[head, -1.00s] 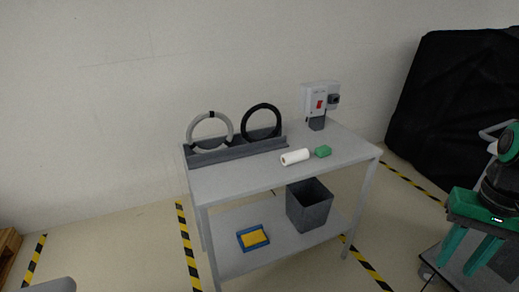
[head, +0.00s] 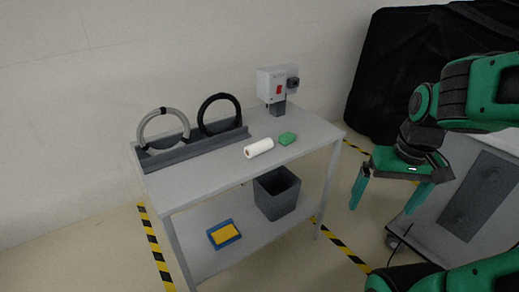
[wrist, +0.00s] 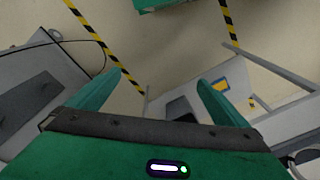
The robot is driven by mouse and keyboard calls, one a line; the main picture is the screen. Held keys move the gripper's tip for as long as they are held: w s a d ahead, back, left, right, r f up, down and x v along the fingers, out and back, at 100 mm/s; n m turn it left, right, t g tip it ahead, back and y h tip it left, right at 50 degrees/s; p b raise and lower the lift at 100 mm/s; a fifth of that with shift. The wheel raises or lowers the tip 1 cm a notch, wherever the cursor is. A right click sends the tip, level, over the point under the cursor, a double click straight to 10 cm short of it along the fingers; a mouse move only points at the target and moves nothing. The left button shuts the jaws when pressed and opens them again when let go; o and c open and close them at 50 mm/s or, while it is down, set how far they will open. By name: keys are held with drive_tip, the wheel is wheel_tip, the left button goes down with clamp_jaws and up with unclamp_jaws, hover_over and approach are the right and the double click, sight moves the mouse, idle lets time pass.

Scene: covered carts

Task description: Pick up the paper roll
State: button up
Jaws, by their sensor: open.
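The white paper roll (head: 259,148) lies on its side on the top of the grey cart (head: 205,181), near its front edge in the head view. My gripper (head: 386,204) is open and empty, to the right of the cart and apart from the roll, with its green fingers pointing down. In the wrist view my two fingers (wrist: 160,80) are spread with nothing between them. The roll is not visible to me in the wrist view.
A green block (head: 287,138) sits just right of the roll. Behind stand a rack (head: 190,148) with two rings and a grey box with a red switch (head: 278,88). A bin (head: 276,205) and a blue-yellow tray (head: 223,234) are on the lower shelf. A black-covered cart (head: 405,60) stands at the back right.

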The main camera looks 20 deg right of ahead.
drive_tip(key=w+a+f+n+t, duration=0.2)
drive_tip(key=w+f+n, duration=0.1)
drive_tip(key=w, duration=0.6)
drive_tip(key=n+t+y, duration=0.5)
drive_tip(key=n+t, duration=0.1)
drive_tip(key=t, duration=0.3)
approach(260, 144)
drive_tip(key=x, duration=0.6)
drive_tip(key=shift+s+a, duration=0.1)
drive_tip(key=shift+s, duration=0.05)
drive_tip(key=shift+d+x, duration=0.2)
drive_tip(key=shift+x, duration=2.45)
drive_tip(key=shift+c, duration=0.3)
drive_tip(key=c, duration=1)
